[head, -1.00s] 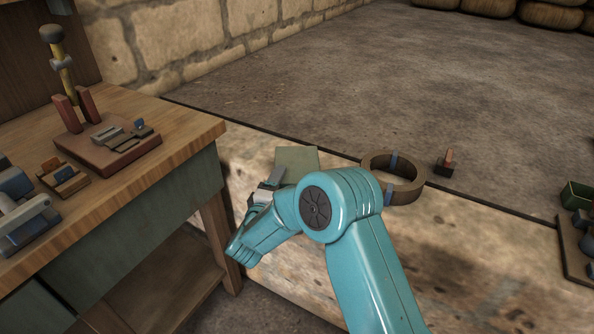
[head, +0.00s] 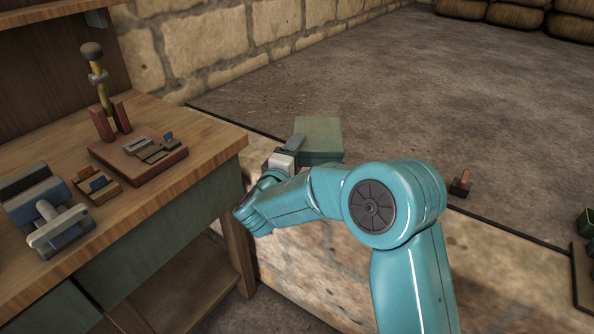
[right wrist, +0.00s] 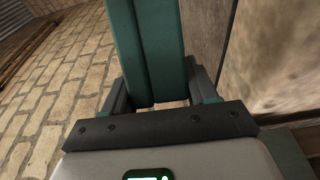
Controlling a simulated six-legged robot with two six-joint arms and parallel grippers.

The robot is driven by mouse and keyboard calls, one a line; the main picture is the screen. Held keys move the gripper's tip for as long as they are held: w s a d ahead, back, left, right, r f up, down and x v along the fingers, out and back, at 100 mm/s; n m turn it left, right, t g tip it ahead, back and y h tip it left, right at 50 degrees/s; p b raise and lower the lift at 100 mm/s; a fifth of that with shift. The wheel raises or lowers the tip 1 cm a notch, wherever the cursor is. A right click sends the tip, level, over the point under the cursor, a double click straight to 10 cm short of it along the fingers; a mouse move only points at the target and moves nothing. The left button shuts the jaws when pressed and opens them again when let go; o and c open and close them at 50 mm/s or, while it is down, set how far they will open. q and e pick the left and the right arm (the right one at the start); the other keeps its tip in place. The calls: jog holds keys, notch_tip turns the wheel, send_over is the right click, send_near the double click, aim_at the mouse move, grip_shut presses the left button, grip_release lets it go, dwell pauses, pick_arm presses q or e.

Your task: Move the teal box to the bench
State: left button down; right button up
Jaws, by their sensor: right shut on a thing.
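The teal box (head: 320,135) is held up at the far end of my right arm, near the stone ledge and to the right of the bench. My right gripper (head: 296,150) is shut on it; the arm hides part of the hold. In the right wrist view the box (right wrist: 155,45) stands between the two fingers of the right gripper (right wrist: 160,98). The wooden bench (head: 215,143) stands at the left, with the box apart from it. My left gripper is not in view.
On the bench are a red-brown base (head: 175,160) with upright posts and small parts, a small wooden holder (head: 97,188) and a blue-grey clamp-like device (head: 50,215). The bench top's right front edge looks bare. A small orange-topped piece (head: 461,183) sits on the ledge. A stone wall stands behind.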

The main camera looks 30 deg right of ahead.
notch_tip(320, 180, up, 5)
jog(key=shift+r+p, duration=0.15)
jog(key=shift+p, duration=0.4)
jog(key=shift+w+a+r, duration=0.1)
jog(key=shift+a+r, duration=0.05)
jog(key=s+a+f+n+t+y, duration=0.3)
jog(key=s+a+f+n+y, duration=0.15)
jog(key=a, duration=0.35)
jog(key=s+a+f+n+t+y, duration=0.3)
jog(key=a+f+t+y, duration=0.15)
jog(key=a, duration=0.35)
notch_tip(320, 180, up, 9)
jog(key=s+n+y+p, duration=0.2)
jog(key=y+p, duration=0.3)
jog(key=p, duration=1)
jog(key=shift+d+n+y, duration=0.15)
jog(key=shift+n+y, duration=0.15)
jog(key=shift+n, duration=0.35)
